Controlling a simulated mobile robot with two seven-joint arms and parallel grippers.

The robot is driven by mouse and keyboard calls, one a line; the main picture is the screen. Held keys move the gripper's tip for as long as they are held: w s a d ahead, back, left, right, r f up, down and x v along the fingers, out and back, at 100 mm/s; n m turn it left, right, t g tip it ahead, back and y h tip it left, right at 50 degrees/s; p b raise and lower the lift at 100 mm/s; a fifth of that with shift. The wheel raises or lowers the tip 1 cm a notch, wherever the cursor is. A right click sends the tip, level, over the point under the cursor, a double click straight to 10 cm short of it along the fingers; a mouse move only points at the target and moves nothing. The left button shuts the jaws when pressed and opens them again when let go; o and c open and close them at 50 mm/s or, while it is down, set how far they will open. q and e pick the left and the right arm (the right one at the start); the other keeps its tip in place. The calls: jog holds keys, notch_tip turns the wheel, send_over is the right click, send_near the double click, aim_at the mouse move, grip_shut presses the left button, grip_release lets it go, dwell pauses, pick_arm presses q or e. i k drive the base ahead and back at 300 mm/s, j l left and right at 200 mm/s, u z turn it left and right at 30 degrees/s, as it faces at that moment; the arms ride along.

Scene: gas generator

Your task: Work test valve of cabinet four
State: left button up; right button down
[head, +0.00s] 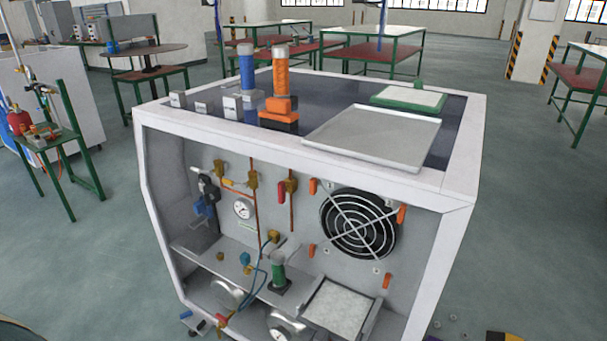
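A white open-fronted cabinet (465,215) fills the middle of the head view. Its grey inner panel carries copper pipes with brass valve fittings (252,185), a small red handle (282,193) and a round white gauge (243,209). A blue and black fitting (205,205) is at the panel's left. A green-bodied fitting (278,274) stands on the lower shelf, with a blue hose (262,272) beside it. Two larger gauges sit below. I see no label reading four and cannot tell which part is the test valve. Neither gripper is in view.
A blue cylinder (247,70), an orange cylinder (281,75), a grey tray (375,135) and a green-framed pad (410,97) are on the cabinet top. A round fan grille (358,223) is at the panel's right.

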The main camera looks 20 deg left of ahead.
aim_at(233, 183)
jog(key=j+z, duration=0.35)
jog(key=i+j+z, duration=0.1)
jog(key=j+z, duration=0.75)
jog(key=j, duration=0.15)
jog(key=k+j+z, duration=0.2)
jog(key=j+z, duration=0.2)
jog(key=j, duration=0.2)
jog(key=k+j, duration=0.15)
jog(key=j, duration=0.2)
jog(key=k+j+z, duration=0.15)
jog(key=j, duration=0.2)
jog(key=k+j, duration=0.15)
jog(key=j, duration=0.2)
jog(key=k+j, duration=0.15)
jog(key=j, duration=0.25)
jog(key=k+j, duration=0.2)
jog(key=j, duration=0.2)
jog(key=k+j, duration=0.15)
jog(key=j, duration=0.2)
jog(key=k+j+z, duration=0.1)
jog(key=j, duration=0.3)
jog(key=k, duration=0.05)
